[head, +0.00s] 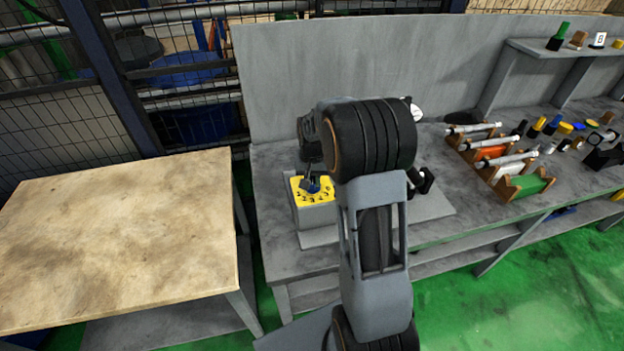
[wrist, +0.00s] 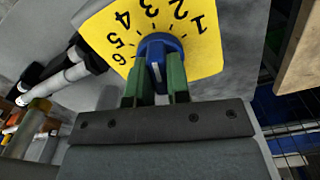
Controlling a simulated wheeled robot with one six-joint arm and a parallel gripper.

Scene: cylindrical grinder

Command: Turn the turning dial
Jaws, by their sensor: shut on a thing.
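The turning dial is a blue knob (wrist: 158,46) on a yellow plate (wrist: 205,52) marked with the numbers 1 to 6. In the wrist view, my gripper (wrist: 156,82) has its green fingers on both sides of the knob's raised grip, shut on it. A white line shows on the grip. In the head view, the yellow plate (head: 318,194) sits on top of a grey box (head: 318,215) on the grey bench. My gripper (head: 312,184) reaches down to the knob there, and the knob is mostly hidden by it.
The grey bench (head: 285,262) holds orange, white and green stands (head: 528,185) with silver rods to the right, and several small coloured parts beyond. A grey back panel (head: 290,70) rises behind. A bare wooden table (head: 120,240) stands at the left, with a gap between it and the bench.

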